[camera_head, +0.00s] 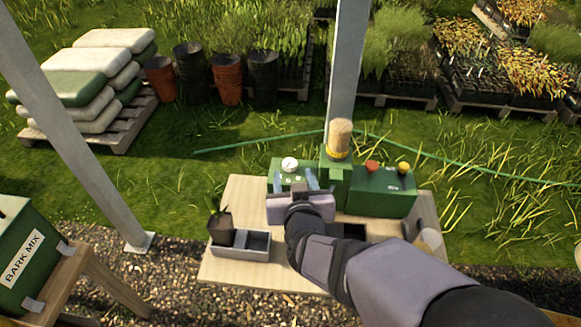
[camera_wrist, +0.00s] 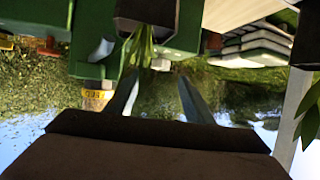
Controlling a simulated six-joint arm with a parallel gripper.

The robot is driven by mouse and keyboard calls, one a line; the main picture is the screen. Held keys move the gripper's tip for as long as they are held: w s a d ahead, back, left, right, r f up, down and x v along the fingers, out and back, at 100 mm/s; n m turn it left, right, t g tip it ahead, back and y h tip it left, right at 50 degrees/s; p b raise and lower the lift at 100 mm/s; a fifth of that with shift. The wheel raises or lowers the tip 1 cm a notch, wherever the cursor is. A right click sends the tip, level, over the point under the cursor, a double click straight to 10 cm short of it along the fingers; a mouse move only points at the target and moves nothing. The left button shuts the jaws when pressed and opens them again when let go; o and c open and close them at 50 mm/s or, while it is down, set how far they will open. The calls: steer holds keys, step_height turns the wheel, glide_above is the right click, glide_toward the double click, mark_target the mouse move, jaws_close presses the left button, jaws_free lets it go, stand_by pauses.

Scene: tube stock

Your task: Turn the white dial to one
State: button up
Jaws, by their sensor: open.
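The white dial (camera_head: 290,164) sits on the top left of the green machine (camera_head: 383,195). A small dark mark shows on it, but its setting is too small to read. My gripper (camera_head: 301,178) is open and empty, in front of the dial and slightly right of it, with a finger on either side of a gap. I cannot tell whether a finger touches the dial. In the upside-down wrist view, the two fingers (camera_wrist: 158,78) stand apart, and a small pale shape shows near the gap between their tips; I cannot tell whether it is the dial.
A red knob (camera_head: 371,167) and a yellow knob (camera_head: 403,168) are on the machine's right part. A hopper (camera_head: 339,140) with a yellow band stands behind. A black pot (camera_head: 221,228) stands in a grey tray (camera_head: 256,245) on the wooden bench (camera_head: 222,272). A post rises behind the machine.

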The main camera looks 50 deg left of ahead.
mark_target(290, 161)
steer(key=shift+p+x, duration=0.7)
steer(key=shift+x, duration=3)
steer(key=c, duration=1)
steer(key=shift+s+a+r+m+p, duration=0.15)
steer(key=shift+r+m+p, duration=0.2)
steer(key=shift+p, duration=0.55)
steer(key=shift+c, duration=0.2)
steer(key=m+t+h+p, duration=0.1)
steer(key=p, duration=0.2)
steer(key=shift+s+r+t, duration=0.1)
steer(key=shift+t, duration=0.3)
steer(key=m+t+h+p, duration=0.1)
steer(key=m+h+p, duration=0.1)
steer(key=p, duration=0.1)
steer(key=shift+a+t+p, duration=0.15)
steer(key=shift+t+p, duration=0.15)
steer(key=shift+f+m+h, duration=0.25)
steer(key=shift+m+h, duration=0.15)
steer(key=shift+m, duration=0.05)
